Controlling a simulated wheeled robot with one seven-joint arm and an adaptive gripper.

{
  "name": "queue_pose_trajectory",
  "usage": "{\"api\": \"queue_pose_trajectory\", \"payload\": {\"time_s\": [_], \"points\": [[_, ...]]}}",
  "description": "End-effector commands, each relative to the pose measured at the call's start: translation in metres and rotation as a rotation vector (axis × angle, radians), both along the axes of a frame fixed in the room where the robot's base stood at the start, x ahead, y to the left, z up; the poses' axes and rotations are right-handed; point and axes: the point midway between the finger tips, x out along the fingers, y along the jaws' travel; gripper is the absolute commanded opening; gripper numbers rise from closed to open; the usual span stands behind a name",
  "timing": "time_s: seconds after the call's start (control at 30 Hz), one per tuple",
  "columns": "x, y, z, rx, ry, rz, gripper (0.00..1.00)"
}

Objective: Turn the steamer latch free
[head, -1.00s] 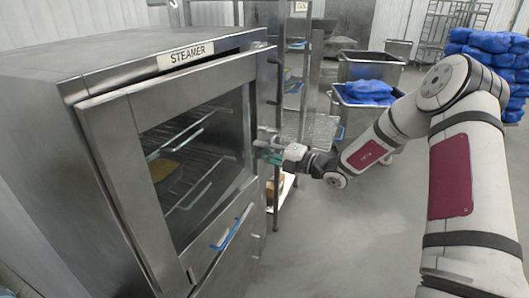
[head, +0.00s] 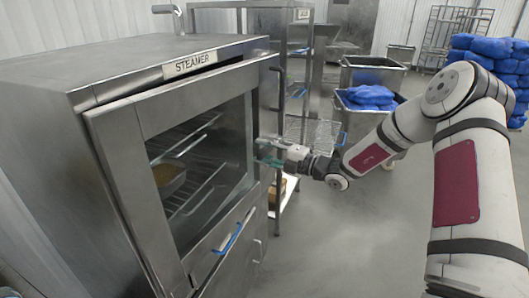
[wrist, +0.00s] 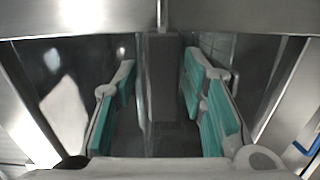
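The steel steamer (head: 100,150) stands at the left in the head view, its windowed door (head: 128,120) facing right. My gripper (head: 264,152) is at the door's right edge, about mid-height, where it covers much of the latch. In the wrist view, a dark grey upright bar, apparently the latch (wrist: 162,85), stands between the two teal fingers of my gripper (wrist: 165,100). The fingers are spread on either side of it. A gap shows on the left; the right finger is very close, and I cannot tell whether it touches.
A pan (head: 170,178) sits on a rack inside the steamer. A blue handle (head: 228,238) is below the window. A steel rack (head: 300,60) stands behind the door edge. Bins with blue bags (head: 370,95) stand farther back. The floor (head: 350,240) at right front is clear.

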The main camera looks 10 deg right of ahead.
Motion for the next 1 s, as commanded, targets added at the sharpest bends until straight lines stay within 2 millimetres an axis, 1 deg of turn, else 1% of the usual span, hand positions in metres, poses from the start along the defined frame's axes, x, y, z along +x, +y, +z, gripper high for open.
{"api": "queue_pose_trajectory", "payload": {"time_s": [0.27,0.37,0.47,0.8,1.0], "points": [[0.000,0.000,-0.001,-0.003,0.000,0.000,0.42],[-0.004,-0.004,-0.001,-0.003,0.000,-0.001,0.42],[-0.012,-0.014,-0.001,-0.004,0.001,-0.002,0.42],[-0.059,-0.062,-0.001,-0.004,0.001,-0.002,0.42],[-0.077,-0.081,-0.001,-0.001,0.001,-0.002,0.42]]}}
